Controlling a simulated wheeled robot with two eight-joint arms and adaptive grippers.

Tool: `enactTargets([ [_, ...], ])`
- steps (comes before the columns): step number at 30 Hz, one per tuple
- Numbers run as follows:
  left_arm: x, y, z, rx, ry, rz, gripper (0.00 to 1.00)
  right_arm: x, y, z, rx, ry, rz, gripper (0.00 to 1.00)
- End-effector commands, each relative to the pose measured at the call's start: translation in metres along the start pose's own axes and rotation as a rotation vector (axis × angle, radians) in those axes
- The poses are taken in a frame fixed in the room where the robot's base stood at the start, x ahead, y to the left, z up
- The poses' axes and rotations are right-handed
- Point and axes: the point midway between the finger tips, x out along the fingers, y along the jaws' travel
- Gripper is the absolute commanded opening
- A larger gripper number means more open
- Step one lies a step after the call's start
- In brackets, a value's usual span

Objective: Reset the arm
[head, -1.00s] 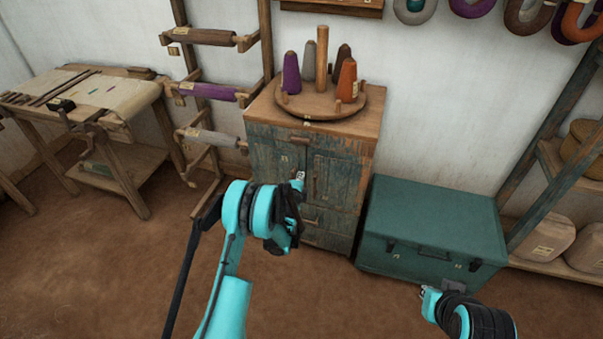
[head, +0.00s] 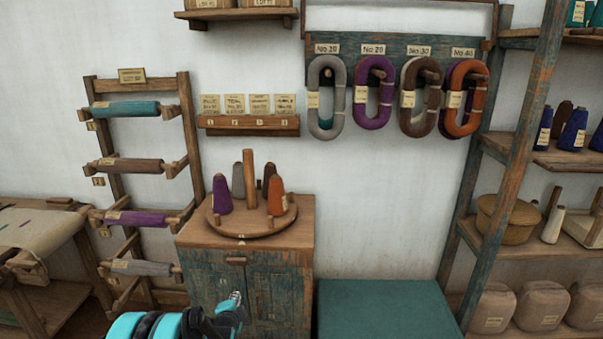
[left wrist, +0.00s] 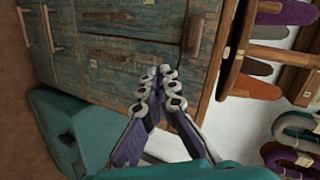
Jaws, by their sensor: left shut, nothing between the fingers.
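My left arm comes in at the bottom of the head view. Its gripper (head: 236,302) is in front of the upper doors of the worn blue-green cabinet (head: 278,292). In the left wrist view my left gripper (left wrist: 158,80) is shut and empty, with its fingers together and the cabinet front (left wrist: 135,62) behind them. I cannot tell how far the fingers are from the cabinet. My right gripper is in neither current view.
A round wooden stand (head: 250,230) with several yarn cones sits on the cabinet. A green chest (head: 380,310) stands right of it. A roll rack (head: 190,150) is to the left, shelves (head: 495,245) to the right. Yarn hanks (head: 374,92) hang on the wall.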

Motion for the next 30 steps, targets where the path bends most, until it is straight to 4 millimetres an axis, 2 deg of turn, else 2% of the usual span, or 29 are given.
enactTargets([
  [1, -0.018, -0.013, -0.005, -0.054, -0.005, 0.025, 0.0, 0.0, 0.0, 0.0, 0.0, 0.0, 0.0, 0.0],
  [6, -0.077, -0.041, -0.018, -0.265, -0.036, 0.11, 0.0, 0.0, 0.0, 0.0, 0.0, 0.0, 0.0, 0.0],
  [10, -0.129, -0.051, -0.023, -0.424, -0.07, 0.171, 0.0, 0.0, 0.0, 0.0, 0.0, 0.0, 0.0, 0.0],
  [14, -0.183, -0.051, -0.026, -0.581, -0.114, 0.228, 0.0, 0.0, 0.0, 0.0, 0.0, 0.0, 0.0, 0.0],
  [20, -0.268, -0.033, -0.023, -0.816, -0.201, 0.307, 0.0, 0.0, 0.0, 0.0, 0.0, 0.0, 0.0, 0.0],
  [24, -0.323, -0.008, -0.017, -0.977, -0.275, 0.354, 0.0, 0.0, 0.0, 0.0, 0.0, 0.0, 0.0, 0.0],
  [27, -0.355, 0.011, -0.011, -1.074, -0.325, 0.378, 0.0, 0.0, 0.0, 0.0, 0.0, 0.0, 0.0, 0.0],
  [30, -0.377, 0.028, -0.007, -1.148, -0.367, 0.394, 0.0, 0.0, 0.0, 0.0, 0.0, 0.0, 0.0, 0.0],
])
